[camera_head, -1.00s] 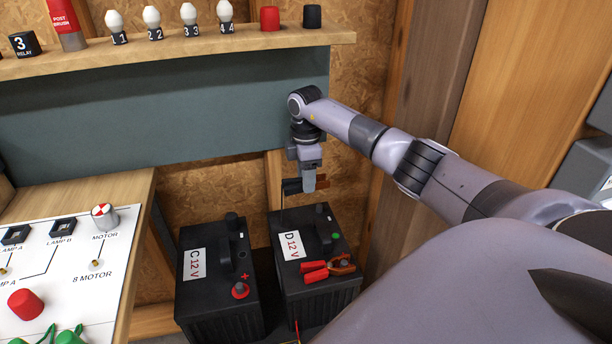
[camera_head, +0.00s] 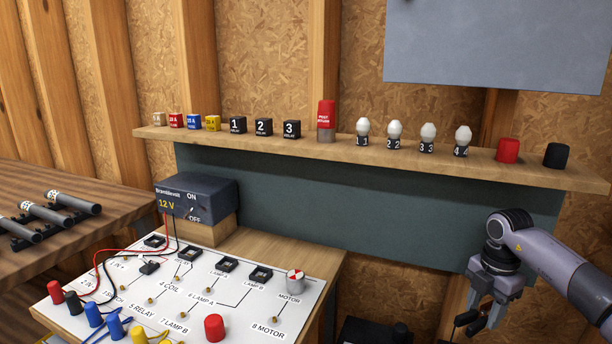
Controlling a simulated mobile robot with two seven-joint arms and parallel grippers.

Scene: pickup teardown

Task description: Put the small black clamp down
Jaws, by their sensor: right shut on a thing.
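My right gripper (camera_head: 482,318) is at the lower right of the head view, fingers pointing down. It is shut on the small black clamp (camera_head: 466,318), which juts out to the left of the fingers. Part of the clamp is hidden by the fingers and the bottom of the frame cuts off what lies below. The gripper hangs in front of the dark green panel, below the shelf's right end. My left gripper is not in view.
A white circuit board (camera_head: 110,305) with a 12 V supply (camera_head: 197,197) stands left. A black battery top (camera_head: 375,331) shows at the bottom. A wooden bench (camera_head: 80,190) holds tubes.

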